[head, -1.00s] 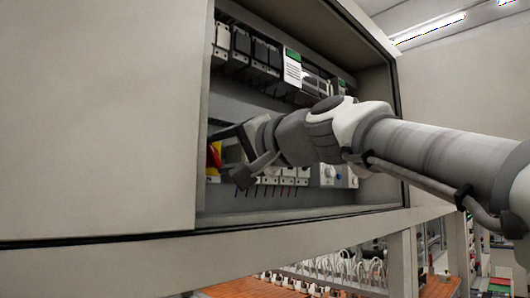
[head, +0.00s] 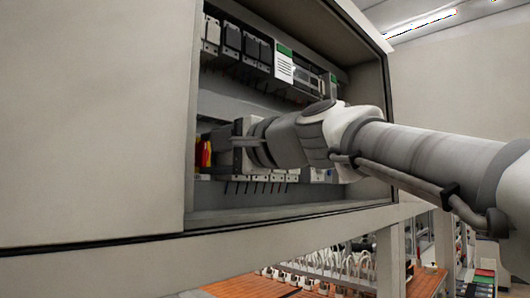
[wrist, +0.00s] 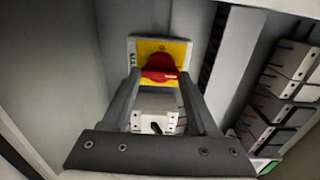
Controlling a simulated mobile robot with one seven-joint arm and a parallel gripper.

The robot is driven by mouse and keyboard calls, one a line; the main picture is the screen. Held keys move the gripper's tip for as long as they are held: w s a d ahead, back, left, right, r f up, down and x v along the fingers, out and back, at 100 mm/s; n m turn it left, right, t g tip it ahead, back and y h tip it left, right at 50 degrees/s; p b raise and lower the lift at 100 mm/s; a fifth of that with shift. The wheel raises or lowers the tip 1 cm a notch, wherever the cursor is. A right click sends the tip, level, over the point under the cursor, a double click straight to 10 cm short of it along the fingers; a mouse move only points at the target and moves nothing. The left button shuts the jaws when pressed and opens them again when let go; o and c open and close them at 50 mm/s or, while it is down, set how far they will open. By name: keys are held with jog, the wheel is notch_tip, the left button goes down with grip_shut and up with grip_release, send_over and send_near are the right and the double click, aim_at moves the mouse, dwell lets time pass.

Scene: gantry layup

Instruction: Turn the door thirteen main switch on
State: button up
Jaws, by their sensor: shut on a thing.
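The main switch is a red rotary knob (wrist: 160,66) on a yellow plate (wrist: 178,47), set inside the open cabinet. In the wrist view the red handle lies across the picture between the fingertips of my gripper (wrist: 160,78), which is shut on it. In the head view my gripper (head: 218,148) reaches into the cabinet from the right, and a strip of the red and yellow switch (head: 204,153) shows at its tip. The rest of the switch is hidden there by the cabinet front and the gripper. The on and off marks cannot be read.
The cabinet's left front panel (head: 95,110) stands close beside my gripper. A row of dark and white modules (head: 245,45) runs above it, and more modules (head: 265,176) sit below. The cabinet's bottom edge (head: 290,215) passes under my arm.

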dwell(0.4)
jog(key=o, duration=1.4)
jog(key=shift+d, duration=0.1)
jog(key=b+v, duration=0.4)
jog(key=v, duration=1.3)
jog(key=shift+s, duration=0.2)
jog(key=s+d+f+n+g+h, duration=0.1)
jog(key=d+f+n+h, duration=0.15)
jog(key=f, duration=0.85)
jog(key=d+f+n+g+h, duration=0.15)
jog(key=f+h, duration=0.25)
jog(key=f, duration=0.8)
jog(key=s+d+f+n+g+h, duration=0.1)
jog(key=d+f+h, duration=0.2)
jog(key=f, duration=0.8)
jog(key=s+d+f+n+h, duration=0.1)
jog(key=s+d+f, duration=0.1)
jog(key=f, duration=0.2)
jog(key=s+d+f+n+g+h, duration=0.1)
jog(key=s+d+f+h, duration=0.1)
jog(key=f, duration=0.3)
jog(key=s+d+f+n+g+h, duration=0.1)
jog(key=s+d+f, duration=0.1)
jog(key=f, duration=0.3)
jog(key=shift+d+f+g, duration=0.1)
jog(key=shift+f+g, duration=0.1)
jog(key=shift+g, duration=0.05)
